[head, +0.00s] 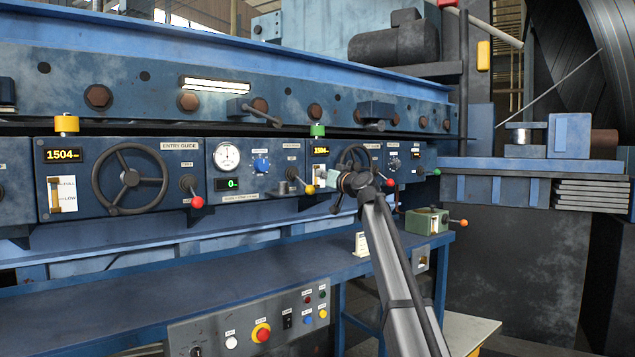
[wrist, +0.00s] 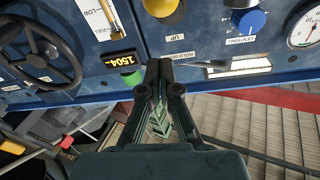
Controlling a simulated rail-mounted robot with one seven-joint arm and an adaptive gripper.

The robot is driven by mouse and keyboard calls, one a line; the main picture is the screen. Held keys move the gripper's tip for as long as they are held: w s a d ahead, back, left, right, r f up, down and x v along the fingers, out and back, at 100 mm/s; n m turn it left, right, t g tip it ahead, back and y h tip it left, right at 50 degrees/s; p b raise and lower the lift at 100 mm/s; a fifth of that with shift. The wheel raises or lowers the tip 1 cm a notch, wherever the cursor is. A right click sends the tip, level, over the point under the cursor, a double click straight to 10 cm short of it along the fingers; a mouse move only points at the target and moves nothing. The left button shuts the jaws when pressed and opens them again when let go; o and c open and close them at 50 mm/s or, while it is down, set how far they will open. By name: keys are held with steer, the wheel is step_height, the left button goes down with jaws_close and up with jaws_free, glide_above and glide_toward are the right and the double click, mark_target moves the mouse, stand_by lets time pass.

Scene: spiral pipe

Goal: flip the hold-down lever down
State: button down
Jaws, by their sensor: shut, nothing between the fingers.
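The wrist view is upside down. A HOLD-DOWN label (wrist: 178,68) and an UP label (wrist: 177,38) sit on the blue panel, next to a lever with a yellow knob (wrist: 165,7) cut by the frame edge. In the head view, the yellow-knobbed lever (head: 310,189) slants down to the right. I take it for the hold-down lever; its pivot is unclear. My gripper (wrist: 160,62) is shut and empty, its tips in front of the panel by the HOLD-DOWN label. In the head view, my gripper (head: 340,183) is right of the yellow knob. Contact with the panel cannot be told.
A blue dial (head: 260,163) and a round gauge (head: 227,155) are left of the lever. A green knob (head: 318,130) and a 1504 display (head: 320,151) are above it. A handwheel (head: 130,179) and a red-knobbed lever (head: 196,202) are further left. A blue bench (head: 200,258) runs below.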

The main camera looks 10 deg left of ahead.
steer(key=s+d+f, duration=0.4)
steer(key=s+d, duration=0.1)
steer(key=shift+f, duration=0.35)
steer(key=shift+s, duration=0.1)
